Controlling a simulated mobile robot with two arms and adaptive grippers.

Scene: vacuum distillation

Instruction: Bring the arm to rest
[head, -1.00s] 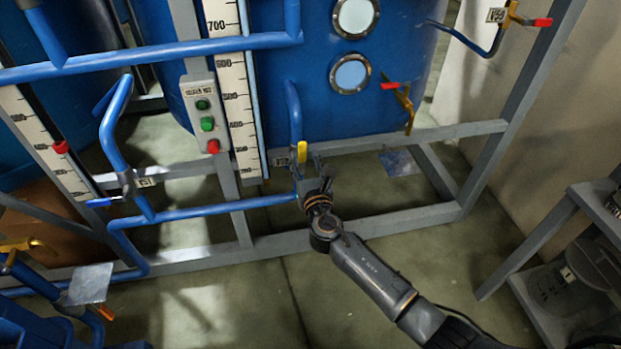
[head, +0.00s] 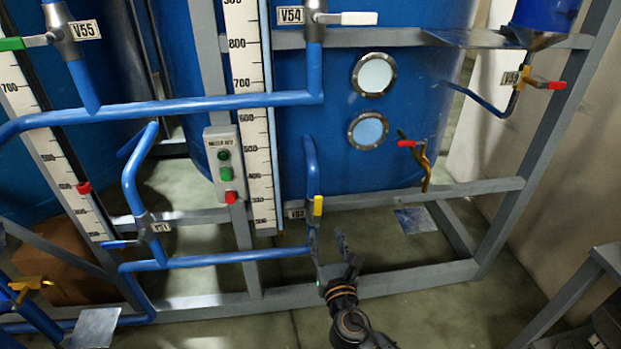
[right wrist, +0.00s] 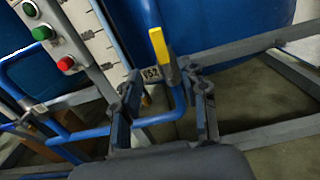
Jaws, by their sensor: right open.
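My right gripper (head: 328,242) is open, with its two fingers apart and pointing up toward the valve with the yellow handle (head: 318,206). It is just below and right of that valve in the head view. In the right wrist view the open fingers (right wrist: 164,92) stand either side of the valve's blue pipe (right wrist: 178,103), and the upright yellow handle (right wrist: 159,45) shows beyond them. Nothing is held. Whether a finger touches the pipe I cannot tell. My left gripper is not in view.
A grey frame (head: 400,280) and blue pipes (head: 215,258) surround the valve. A button box (head: 222,165) and a scale (head: 258,130) stand to the left. A large blue tank (head: 330,150) is behind. Open floor (head: 450,312) lies to the right front.

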